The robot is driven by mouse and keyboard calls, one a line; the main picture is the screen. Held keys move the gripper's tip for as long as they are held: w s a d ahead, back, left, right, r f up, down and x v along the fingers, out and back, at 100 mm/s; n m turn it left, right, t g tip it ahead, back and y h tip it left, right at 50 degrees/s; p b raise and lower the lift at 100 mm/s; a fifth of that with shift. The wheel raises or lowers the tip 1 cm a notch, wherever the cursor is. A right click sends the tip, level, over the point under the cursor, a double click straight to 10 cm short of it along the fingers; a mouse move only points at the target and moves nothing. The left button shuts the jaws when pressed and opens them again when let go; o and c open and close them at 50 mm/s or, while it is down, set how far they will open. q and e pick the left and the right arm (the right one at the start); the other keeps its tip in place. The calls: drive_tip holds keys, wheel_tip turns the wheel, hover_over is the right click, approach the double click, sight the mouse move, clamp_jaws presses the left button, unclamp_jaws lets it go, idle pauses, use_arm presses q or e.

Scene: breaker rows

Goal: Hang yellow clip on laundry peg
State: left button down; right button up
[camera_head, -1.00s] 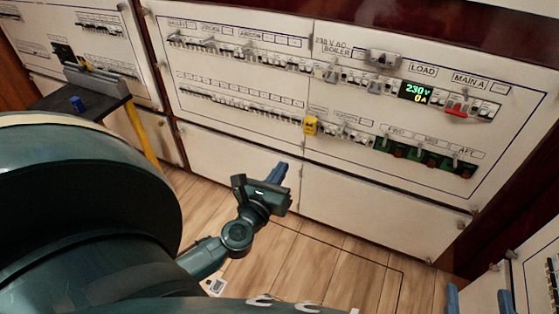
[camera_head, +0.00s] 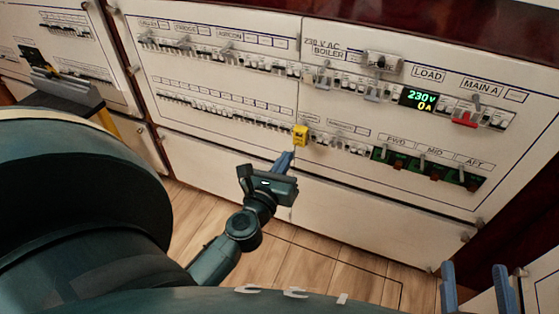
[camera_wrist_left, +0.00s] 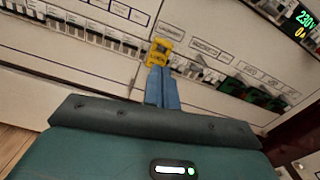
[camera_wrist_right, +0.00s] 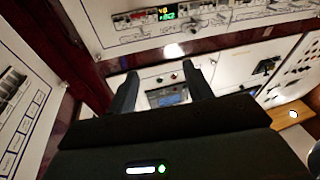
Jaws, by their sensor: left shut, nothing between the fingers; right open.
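The yellow clip (camera_head: 300,135) sits on the lower breaker row of the middle panel, near its center. It also shows in the left wrist view (camera_wrist_left: 160,51), right at the fingertips. My left gripper (camera_head: 287,157) is shut and empty, with its blue fingers pointing up just below the clip. In the left wrist view the fingertips (camera_wrist_left: 160,68) lie against or just in front of the clip's lower edge; I cannot tell if they touch it. My right gripper (camera_head: 474,268) is open and empty at the lower right, away from the clip.
Grey pegs stick out above both breaker rows. The 230 V display (camera_head: 419,99) and red main switch (camera_head: 465,119) are at the right. Green-backed breakers (camera_head: 428,166) fill the lower right row. The floor in front is clear.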

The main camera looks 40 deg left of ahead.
sight(295, 144)
use_arm(q)
drive_tip(key=p+x, duration=0.1)
drive_tip(key=x, duration=0.5)
use_arm(e)
drive_tip(key=shift+s+d+f+h, duration=0.1)
drive_tip(key=shift+d+f+h, duration=0.1)
drive_tip(key=shift+d+h, duration=0.1)
use_arm(q)
drive_tip(key=shift+w, duration=0.25)
use_arm(e)
drive_tip(key=shift+a+r, duration=0.15)
drive_tip(key=shift+r, duration=0.05)
use_arm(q)
drive_tip(key=shift+s+d, duration=0.1)
drive_tip(key=shift+s, duration=0.05)
